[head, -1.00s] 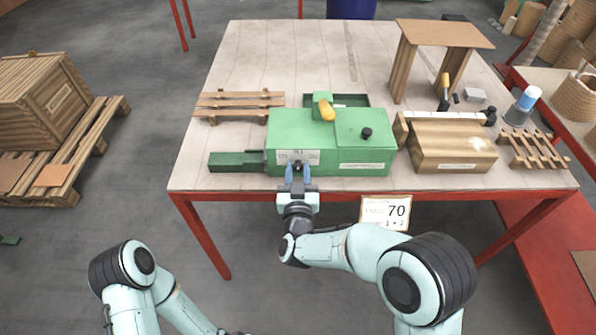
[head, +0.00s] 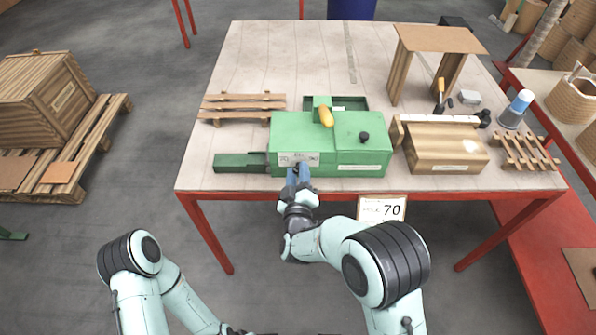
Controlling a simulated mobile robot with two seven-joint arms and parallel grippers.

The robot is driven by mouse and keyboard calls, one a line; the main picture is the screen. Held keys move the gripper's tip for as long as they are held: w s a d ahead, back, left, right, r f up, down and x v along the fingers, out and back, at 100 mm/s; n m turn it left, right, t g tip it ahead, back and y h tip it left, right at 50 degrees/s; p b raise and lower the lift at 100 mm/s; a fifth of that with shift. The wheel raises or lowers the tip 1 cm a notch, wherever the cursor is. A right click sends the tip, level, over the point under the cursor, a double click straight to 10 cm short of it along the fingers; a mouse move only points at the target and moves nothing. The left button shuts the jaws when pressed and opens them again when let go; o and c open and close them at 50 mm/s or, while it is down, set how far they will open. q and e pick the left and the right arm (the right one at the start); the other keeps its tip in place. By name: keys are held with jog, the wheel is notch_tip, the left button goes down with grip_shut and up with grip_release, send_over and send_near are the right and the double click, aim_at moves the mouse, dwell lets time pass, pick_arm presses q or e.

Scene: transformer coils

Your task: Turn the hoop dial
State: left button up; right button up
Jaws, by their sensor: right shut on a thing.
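A green machine (head: 361,152) stands near the front edge of the table, with a yellow handle (head: 326,117) and a black knob (head: 364,135) on top. A pale scale plate (head: 309,158) is on its front face. My right gripper (head: 298,172) is at that plate, its blue fingers shut on the dial, which they mostly hide. The gripper has a visible tilt. My left arm is low at the left; its gripper is not clearly visible at the bottom edge.
A sign reading 70 (head: 382,209) hangs at the table's front edge. A wooden block (head: 445,150) is right of the machine, a small slatted rack (head: 242,107) left of it. A wooden stand (head: 440,40) is at the back right. The table's back left is clear.

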jog(key=shift+n, duration=0.4)
jog(key=o, duration=1)
jog(key=shift+o, duration=0.2)
jog(key=s, duration=1.3)
jog(key=shift+s, duration=0.25)
